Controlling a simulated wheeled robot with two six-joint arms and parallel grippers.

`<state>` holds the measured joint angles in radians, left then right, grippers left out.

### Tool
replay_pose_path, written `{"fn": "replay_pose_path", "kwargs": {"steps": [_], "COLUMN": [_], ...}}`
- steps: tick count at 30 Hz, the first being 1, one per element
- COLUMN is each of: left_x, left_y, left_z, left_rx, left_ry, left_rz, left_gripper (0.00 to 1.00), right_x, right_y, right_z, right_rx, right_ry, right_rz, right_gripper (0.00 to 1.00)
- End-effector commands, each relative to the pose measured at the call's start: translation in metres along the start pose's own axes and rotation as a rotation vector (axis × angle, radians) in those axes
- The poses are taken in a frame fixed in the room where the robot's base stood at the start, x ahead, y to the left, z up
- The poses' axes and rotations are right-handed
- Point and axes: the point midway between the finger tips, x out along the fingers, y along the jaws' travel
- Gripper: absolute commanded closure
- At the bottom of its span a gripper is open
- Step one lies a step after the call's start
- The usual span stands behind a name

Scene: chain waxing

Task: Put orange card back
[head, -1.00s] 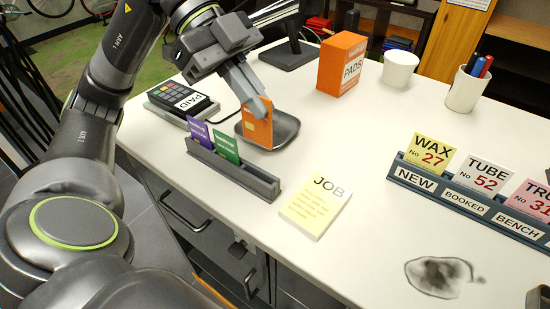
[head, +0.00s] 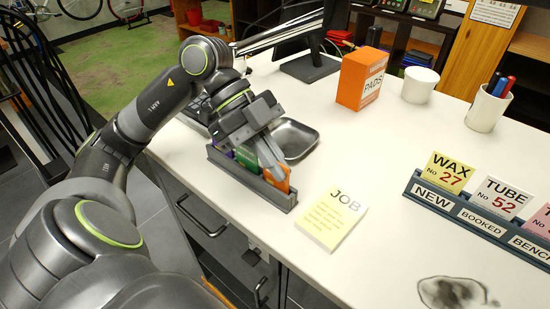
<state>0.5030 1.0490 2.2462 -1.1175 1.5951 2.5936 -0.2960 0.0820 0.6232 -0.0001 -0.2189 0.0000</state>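The orange card (head: 279,180) stands upright at the right end of the grey card rack (head: 247,186), beside the green card (head: 247,159). A purple card (head: 223,145) shows partly at the rack's left end. My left gripper (head: 274,164) is over the right part of the rack, with its fingers at the top of the orange card and shut on it. I cannot tell whether the card's lower edge is fully seated in the slot. The dark metal tray (head: 297,138) behind the rack looks empty. My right gripper is not in view.
The JOB pad (head: 333,219) lies just right of the rack. The orange PADS box (head: 360,79), a white cup (head: 419,84) and a pen cup (head: 487,108) stand farther back. A ticket rack (head: 478,214) is at right. The table's middle is clear.

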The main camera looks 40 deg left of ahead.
Motion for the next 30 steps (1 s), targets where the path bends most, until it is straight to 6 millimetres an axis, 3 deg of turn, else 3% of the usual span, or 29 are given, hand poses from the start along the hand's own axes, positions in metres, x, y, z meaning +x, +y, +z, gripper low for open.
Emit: {"fn": "replay_pose_path", "kwargs": {"steps": [8,12,14,25,30], "left_x": [0.003,0.002,0.002,-0.002,-0.016], "left_y": [0.000,0.000,0.000,0.000,-0.001], "left_z": [0.003,0.002,0.002,0.000,0.002], "left_rx": [0.000,0.000,0.000,-0.001,-0.002], "left_ry": [0.000,0.000,0.000,-0.001,-0.006], "left_rz": [0.000,0.000,0.000,-0.001,-0.002], "left_gripper": [1.00,0.81,0.76,0.76,0.76], "right_x": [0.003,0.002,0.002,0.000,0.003], "right_y": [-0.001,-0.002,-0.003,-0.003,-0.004], "right_z": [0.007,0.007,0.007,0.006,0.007], "right_rx": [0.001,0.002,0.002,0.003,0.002], "right_ry": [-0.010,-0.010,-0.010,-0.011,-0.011], "right_rz": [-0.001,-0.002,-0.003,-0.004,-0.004], "right_gripper": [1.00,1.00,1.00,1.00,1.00]}}
